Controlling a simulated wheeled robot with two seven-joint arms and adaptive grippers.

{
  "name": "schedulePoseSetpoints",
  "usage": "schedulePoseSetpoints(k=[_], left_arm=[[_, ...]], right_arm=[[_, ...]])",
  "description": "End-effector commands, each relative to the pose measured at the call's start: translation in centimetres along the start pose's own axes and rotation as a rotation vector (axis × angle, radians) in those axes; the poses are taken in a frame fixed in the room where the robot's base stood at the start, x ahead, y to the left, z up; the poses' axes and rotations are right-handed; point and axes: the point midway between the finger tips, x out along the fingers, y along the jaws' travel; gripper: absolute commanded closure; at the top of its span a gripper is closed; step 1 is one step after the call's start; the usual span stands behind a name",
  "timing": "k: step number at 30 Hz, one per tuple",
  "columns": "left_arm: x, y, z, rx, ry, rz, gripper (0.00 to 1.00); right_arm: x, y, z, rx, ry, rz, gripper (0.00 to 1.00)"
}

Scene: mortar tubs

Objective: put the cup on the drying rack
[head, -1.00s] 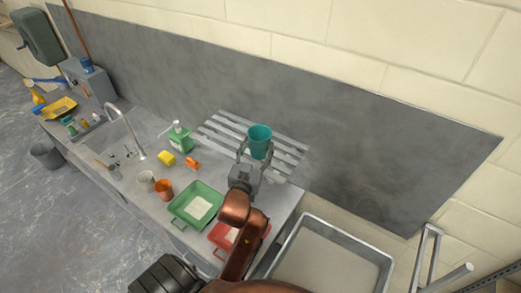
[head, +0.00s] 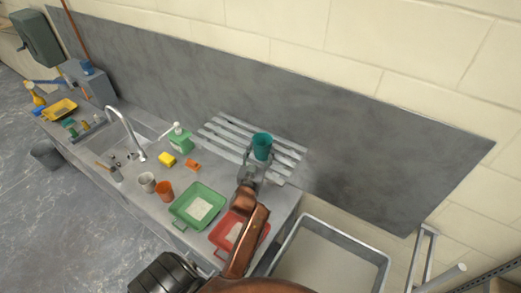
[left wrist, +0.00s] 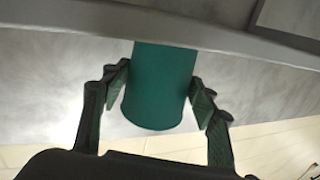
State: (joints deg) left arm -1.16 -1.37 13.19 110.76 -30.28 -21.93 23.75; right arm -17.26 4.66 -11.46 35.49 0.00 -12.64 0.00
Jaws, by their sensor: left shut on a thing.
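The teal cup (head: 262,147) is upright over the right part of the drying rack (head: 225,130), a grey slatted rack against the back wall. My left gripper (head: 257,163) is shut on the cup from the near side. In the left wrist view the cup (left wrist: 160,85) is between the two fingers of my left gripper (left wrist: 161,95), and a grey slat (left wrist: 70,27) runs across the cup's far end. Whether the cup's base touches the slats I cannot tell. My right gripper is not in view.
Left of the rack are a green soap bottle (head: 180,138), a yellow sponge (head: 167,160) and an orange block (head: 193,165). Nearer are orange (head: 164,191) and grey (head: 147,182) cups, a green tray (head: 184,213) and a red tray (head: 222,240). The rack's left slats are bare.

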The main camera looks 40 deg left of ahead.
Motion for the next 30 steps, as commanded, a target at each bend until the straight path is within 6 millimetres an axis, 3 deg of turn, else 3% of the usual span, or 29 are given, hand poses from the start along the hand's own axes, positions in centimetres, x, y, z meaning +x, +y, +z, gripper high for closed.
schedulePoseSetpoints(k=[10,11,18,28,30], left_arm=[[-0.02,-0.01,0.43,0.001,0.0,-0.001,0.73],[-0.02,-0.02,0.48,0.001,0.0,-0.001,0.45],[-0.02,-0.02,0.38,0.001,0.0,0.0,0.29],[-0.02,-0.05,-0.08,0.001,0.0,0.0,0.28],[-0.78,-0.06,0.21,0.001,0.0,-0.001,0.28]], right_arm=[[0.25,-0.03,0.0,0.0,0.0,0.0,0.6],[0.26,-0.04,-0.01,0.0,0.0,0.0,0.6],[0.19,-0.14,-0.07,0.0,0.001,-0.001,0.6],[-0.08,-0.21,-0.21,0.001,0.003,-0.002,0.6],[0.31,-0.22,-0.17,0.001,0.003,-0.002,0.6]])
